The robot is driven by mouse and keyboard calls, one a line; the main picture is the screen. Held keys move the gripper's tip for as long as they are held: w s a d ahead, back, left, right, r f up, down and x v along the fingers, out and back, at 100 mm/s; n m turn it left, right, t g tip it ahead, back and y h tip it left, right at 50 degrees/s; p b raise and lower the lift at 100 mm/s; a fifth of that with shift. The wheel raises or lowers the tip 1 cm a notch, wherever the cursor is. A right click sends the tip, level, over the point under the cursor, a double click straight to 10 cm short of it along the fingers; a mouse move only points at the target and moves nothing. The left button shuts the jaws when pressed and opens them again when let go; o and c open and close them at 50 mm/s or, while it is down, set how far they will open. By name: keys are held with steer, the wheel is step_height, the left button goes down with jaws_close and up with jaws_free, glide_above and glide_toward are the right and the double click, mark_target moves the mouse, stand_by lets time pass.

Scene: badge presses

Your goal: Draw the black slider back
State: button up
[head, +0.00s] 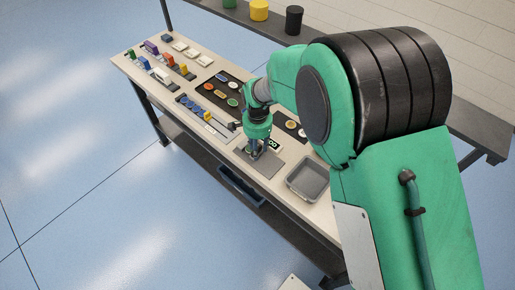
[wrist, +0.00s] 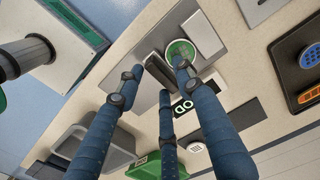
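In the wrist view a dark block (wrist: 158,68), which looks like the black slider, sits on a grey metal plate (wrist: 146,92), beside a round green-rimmed disc (wrist: 181,50). My gripper (wrist: 160,77) has three blue fingers, spread apart with their tips around the block. I cannot tell whether any finger touches it. In the head view my gripper (head: 255,151) points down at the grey plate (head: 262,164) near the table's front edge. My gripper and arm hide the slider there.
An empty grey tray (head: 309,180) is to the right. A drawer-like bin (head: 241,186) hangs below the edge.

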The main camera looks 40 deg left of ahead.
jaws_close()
steer(key=shift+d, duration=0.1)
steer(key=d+p, duration=0.1)
steer(key=d, duration=0.4)
steer(key=shift+r, duration=0.1)
steer(key=shift+d, duration=0.2)
steer(key=shift+o, duration=1.1)
jaws_free()
steer(key=shift+d, duration=0.15)
